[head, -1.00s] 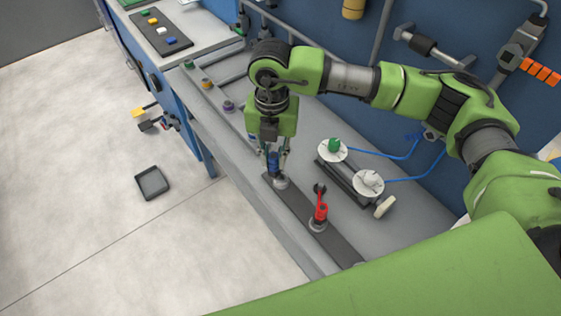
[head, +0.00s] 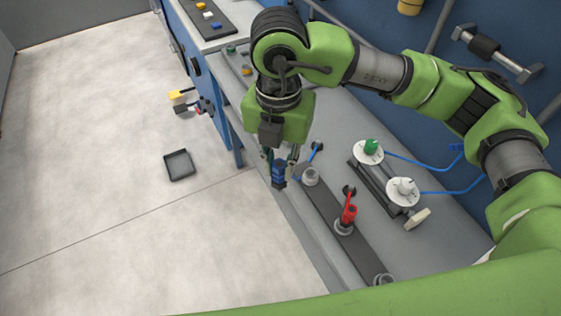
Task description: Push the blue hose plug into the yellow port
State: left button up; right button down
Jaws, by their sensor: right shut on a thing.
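My right gripper (head: 279,168) is shut on the blue hose plug (head: 278,174). It holds the plug just left of a grey ring socket (head: 310,176) at the far end of a dark strip. The plug appears clear of that socket. A small yellow fitting (head: 246,71), which looks like the yellow port, is on the bench rail, farther back and partly behind my right arm. A green fitting (head: 231,49) is beyond it. My left gripper is not in view.
A red plug (head: 349,215) stands in another socket on the dark strip (head: 326,208). Two white discs with green (head: 371,147) and white (head: 405,186) knobs and blue hoses stand to the right. A black tray (head: 179,165) lies on the open floor at left.

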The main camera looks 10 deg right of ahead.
jog(key=shift+r, duration=0.15)
jog(key=shift+r+p, duration=1.95)
jog(key=shift+r, duration=1.9)
